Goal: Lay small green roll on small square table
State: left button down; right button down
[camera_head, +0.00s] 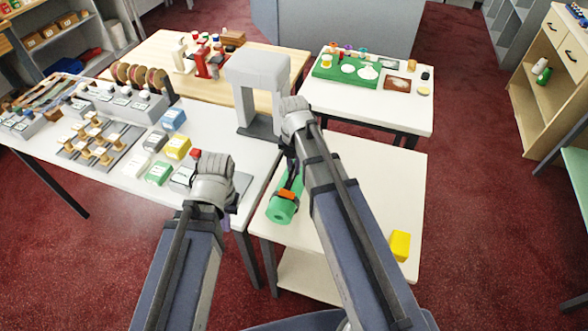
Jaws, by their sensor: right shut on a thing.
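The small green roll (282,209) is in my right gripper (290,192), which is shut on it. The roll appears over the left part of the small square table (358,172), a cream-topped table with a lower shelf. I cannot tell whether the roll touches the tabletop. An orange piece shows at the upper end of the roll. My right arm hides part of the tabletop. My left gripper (226,208) is at the right front edge of the long white counter, left of the table. Its fingers are mostly hidden behind its wrist.
A yellow block (400,245) stands on the square table's right front. The white counter (110,172) at left holds several coloured boxes and spools. A grey arch-shaped stand (258,75) is behind my grippers. A white table (408,117) with a green tray (345,71) stands behind.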

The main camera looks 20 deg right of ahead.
jog(key=c, duration=1.3)
grip_release()
jog(key=shift+f, duration=0.15)
jog(key=o, duration=0.4)
jog(key=shift+o, duration=0.2)
notch_tip(320, 180, up, 12)
jog(key=r+p, duration=0.1)
jog(key=p, duration=1.1)
jog(key=s+a+m, duration=0.5)
jog(key=s+m, duration=0.2)
jog(key=m, duration=0.5)
jog(key=s+a+m+h, duration=0.1)
jog(key=s+a+m, duration=0.4)
jog(key=m, duration=0.8)
jog(key=shift+s+a+f, duration=0.25)
jog(key=shift+s, duration=0.9)
